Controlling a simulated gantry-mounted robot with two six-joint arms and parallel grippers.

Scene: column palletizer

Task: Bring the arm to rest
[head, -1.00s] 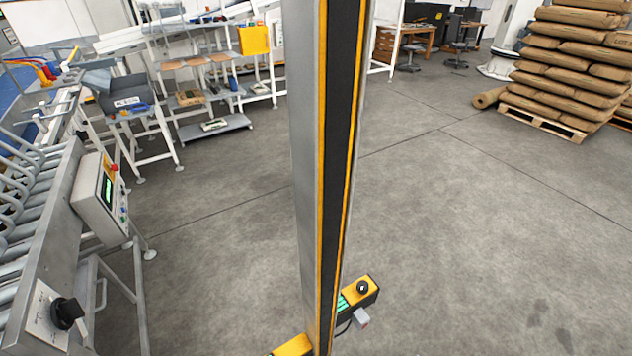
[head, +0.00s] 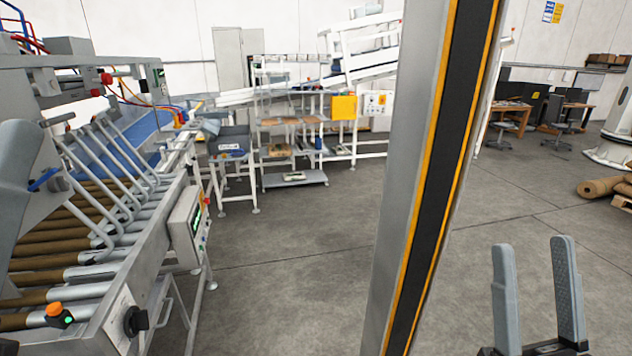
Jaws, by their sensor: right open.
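My right gripper (head: 533,248) shows at the lower right of the head view. Its two grey fingers point upward and stand apart with a clear gap between them. Nothing is held between them, and bare floor shows behind. The rest of the right arm is mostly below the picture's edge. I cannot make out my left gripper in this view.
A tall grey column with yellow and black stripes (head: 437,180) stands left of the gripper. A roller conveyor (head: 100,265) with a control box (head: 186,228) is at the left. Benches with a yellow box (head: 344,107) stand behind. Grey floor (head: 300,290) is open between.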

